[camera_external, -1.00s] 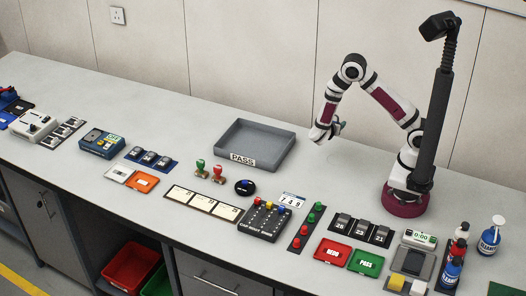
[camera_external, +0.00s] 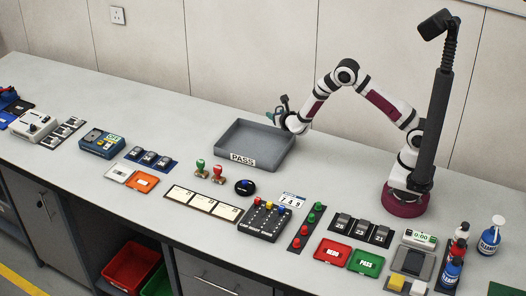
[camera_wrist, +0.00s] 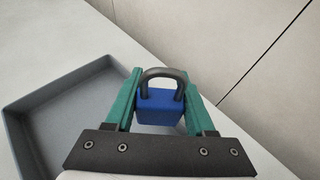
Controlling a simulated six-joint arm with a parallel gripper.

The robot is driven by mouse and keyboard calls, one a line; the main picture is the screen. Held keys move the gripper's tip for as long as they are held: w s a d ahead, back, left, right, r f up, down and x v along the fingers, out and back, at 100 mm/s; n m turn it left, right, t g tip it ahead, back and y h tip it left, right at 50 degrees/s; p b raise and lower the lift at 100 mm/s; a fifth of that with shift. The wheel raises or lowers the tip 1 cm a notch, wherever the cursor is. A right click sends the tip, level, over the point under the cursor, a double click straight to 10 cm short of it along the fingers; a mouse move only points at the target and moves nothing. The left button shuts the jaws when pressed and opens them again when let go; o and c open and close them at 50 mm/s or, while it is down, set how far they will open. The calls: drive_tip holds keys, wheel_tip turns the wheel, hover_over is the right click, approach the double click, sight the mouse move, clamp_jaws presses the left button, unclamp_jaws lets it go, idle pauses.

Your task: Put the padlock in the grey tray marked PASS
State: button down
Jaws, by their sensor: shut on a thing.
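The padlock (camera_wrist: 160,105) has a blue body and a dark shackle. In the wrist view it sits between the green fingers of my gripper (camera_wrist: 160,100), which is shut on it. In the external view my gripper (camera_external: 279,111) is at the back right corner of the grey tray, raised above it; the padlock is too small there to make out clearly. The grey tray (camera_external: 243,158) has a PASS label on its front wall and looks empty. It also shows at the left of the wrist view (camera_wrist: 50,97).
A keypad block (camera_external: 264,220) stands at the front right. The wall is behind the tray.

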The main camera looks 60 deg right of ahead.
hover_over(258, 144)
wheel_tip(258, 144, down, 5)
drive_tip(key=shift+a+f, duration=0.1)
drive_tip(key=shift+f, duration=1.85)
drive_tip(key=shift+c, duration=1.2)
unclamp_jaws()
drive_tip(key=shift+f, duration=0.1)
